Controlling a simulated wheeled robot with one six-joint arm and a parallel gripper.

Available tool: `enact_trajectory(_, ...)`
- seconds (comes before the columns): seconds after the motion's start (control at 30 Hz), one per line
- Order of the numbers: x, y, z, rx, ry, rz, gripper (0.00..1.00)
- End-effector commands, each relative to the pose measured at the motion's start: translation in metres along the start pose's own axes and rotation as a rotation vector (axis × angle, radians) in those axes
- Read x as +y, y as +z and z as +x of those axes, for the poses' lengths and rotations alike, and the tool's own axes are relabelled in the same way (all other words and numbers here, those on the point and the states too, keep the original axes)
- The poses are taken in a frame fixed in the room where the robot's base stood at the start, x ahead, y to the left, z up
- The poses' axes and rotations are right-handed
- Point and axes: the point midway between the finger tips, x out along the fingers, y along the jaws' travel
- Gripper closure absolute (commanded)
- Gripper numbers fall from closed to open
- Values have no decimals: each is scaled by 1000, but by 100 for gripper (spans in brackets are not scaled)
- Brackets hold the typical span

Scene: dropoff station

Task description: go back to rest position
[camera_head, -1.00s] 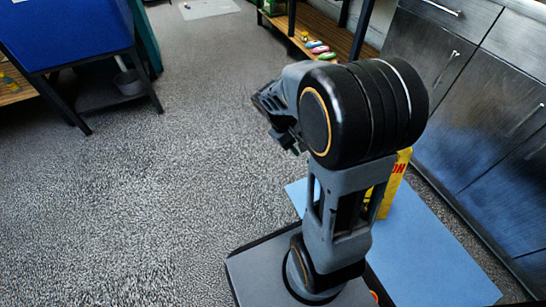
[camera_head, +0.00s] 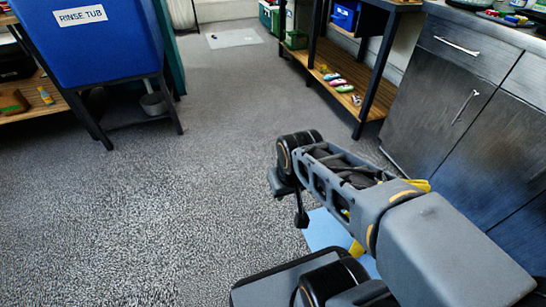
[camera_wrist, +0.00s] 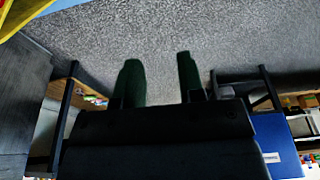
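My gripper (camera_wrist: 160,80) shows in the wrist view with its two dark fingers apart and nothing between them, against the grey speckled floor. In the head view my arm is folded low over the lower right. Its far end points toward the floor's middle, and the fingers cannot be made out clearly there. No object is seen in my grasp.
A yellow box (camera_head: 356,249) is mostly hidden behind my arm by a blue mat (camera_head: 322,232). A blue rinse tub (camera_head: 90,45) stands at upper left. Metal cabinets (camera_head: 455,90) line the right, beside a wooden shelf (camera_head: 338,75). The middle floor (camera_head: 200,170) is clear.

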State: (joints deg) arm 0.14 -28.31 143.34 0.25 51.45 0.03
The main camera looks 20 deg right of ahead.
Motion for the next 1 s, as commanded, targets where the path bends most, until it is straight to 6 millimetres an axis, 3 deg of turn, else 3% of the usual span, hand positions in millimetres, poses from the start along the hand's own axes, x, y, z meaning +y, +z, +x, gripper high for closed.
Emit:
enact_trajectory(0.17, -1, -6, -20, 4, -4, 10, 64)
enact_trajectory(0.37, -3, -19, -68, 15, -17, 39, 64)
enact_trajectory(0.57, -8, -39, -140, 34, -40, 90, 64)
enact_trajectory(1.0, -16, -86, -317, 78, -86, 184, 64)
